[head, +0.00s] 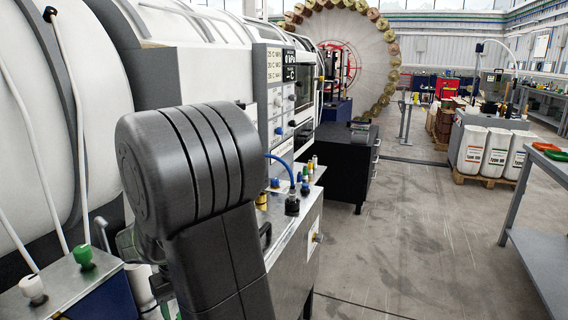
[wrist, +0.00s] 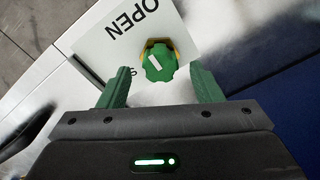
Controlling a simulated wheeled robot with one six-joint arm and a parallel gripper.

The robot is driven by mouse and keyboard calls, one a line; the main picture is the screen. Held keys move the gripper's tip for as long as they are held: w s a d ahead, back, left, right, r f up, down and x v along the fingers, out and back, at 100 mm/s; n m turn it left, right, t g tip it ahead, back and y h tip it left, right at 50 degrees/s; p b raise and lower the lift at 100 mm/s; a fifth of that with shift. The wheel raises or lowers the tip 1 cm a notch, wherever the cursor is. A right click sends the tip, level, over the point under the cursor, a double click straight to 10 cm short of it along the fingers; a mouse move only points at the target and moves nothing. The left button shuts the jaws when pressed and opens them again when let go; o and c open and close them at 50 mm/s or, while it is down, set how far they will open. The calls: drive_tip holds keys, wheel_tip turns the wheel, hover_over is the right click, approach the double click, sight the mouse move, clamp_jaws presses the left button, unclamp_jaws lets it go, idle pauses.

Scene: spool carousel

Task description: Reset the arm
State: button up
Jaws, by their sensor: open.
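My gripper (wrist: 160,88) is open in the wrist view, with its two green fingers apart. A green knob (wrist: 159,62) with a white line and a yellow base is just ahead of the gap between the fingertips. Nothing shows between the fingers themselves, and I cannot tell whether they touch the knob. The knob sits on a white label (wrist: 110,50) that reads "OPEN". In the head view my dark arm fills the middle front, and the gripper is hidden behind it.
A steel cabinet (head: 301,228) with fittings and a blue hose stands right of my arm. A grey bench (head: 545,255) stands at right. The floor between is clear.

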drive_tip(key=shift+f, duration=0.9)
drive_tip(key=shift+r, duration=0.2)
